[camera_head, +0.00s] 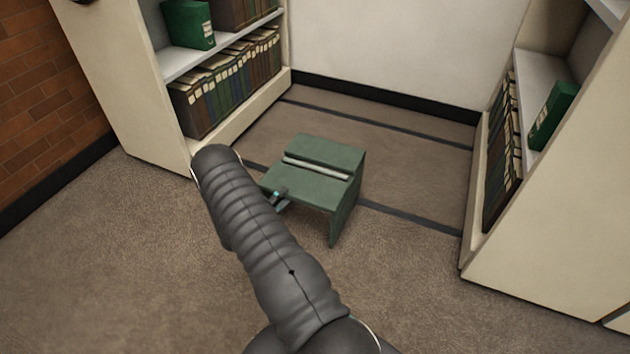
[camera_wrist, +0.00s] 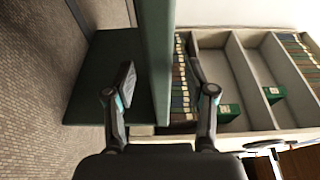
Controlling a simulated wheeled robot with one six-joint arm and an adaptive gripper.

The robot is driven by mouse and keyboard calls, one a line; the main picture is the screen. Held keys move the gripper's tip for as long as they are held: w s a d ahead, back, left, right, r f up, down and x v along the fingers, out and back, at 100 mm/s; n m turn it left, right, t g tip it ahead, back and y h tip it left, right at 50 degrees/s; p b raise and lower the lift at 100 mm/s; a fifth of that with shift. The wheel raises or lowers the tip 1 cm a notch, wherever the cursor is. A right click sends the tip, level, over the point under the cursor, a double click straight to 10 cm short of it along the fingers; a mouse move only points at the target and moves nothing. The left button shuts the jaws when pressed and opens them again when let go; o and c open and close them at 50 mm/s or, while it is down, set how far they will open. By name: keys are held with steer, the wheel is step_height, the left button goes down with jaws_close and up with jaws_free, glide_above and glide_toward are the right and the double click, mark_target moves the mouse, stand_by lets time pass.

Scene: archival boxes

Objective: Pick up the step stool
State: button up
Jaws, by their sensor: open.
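The step stool (camera_head: 318,155) is green, with a pale strip across its top, and stands upright on the carpet between the shelves. In the head view my gripper (camera_head: 280,196) is at the stool's near left edge, partly hidden by my arm. In the wrist view my gripper (camera_wrist: 160,76) is open, with one finger on each side of a green board of the stool (camera_wrist: 156,55). Gaps show between the fingers and the board, though I cannot tell how deep the board sits between them. A wider green panel of the stool (camera_wrist: 88,95) lies behind the left finger.
A shelf unit (camera_head: 150,100) with books and a green box (camera_head: 188,24) stands left, close to my arm. Another shelf unit (camera_head: 560,215) with books and a green box (camera_head: 553,115) stands right. Dark floor rails (camera_head: 410,217) cross the carpet. The near carpet is clear.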

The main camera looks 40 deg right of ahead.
mark_target(296, 186)
steer(key=shift+w+d, duration=0.15)
steer(key=shift+d, duration=1.05)
steer(key=shift+w+d, duration=0.2)
steer(key=shift+d, duration=1)
steer(key=shift+w+d, duration=0.15)
steer(key=shift+d, duration=1.05)
jaws_close()
steer(key=shift+r, duration=0.1)
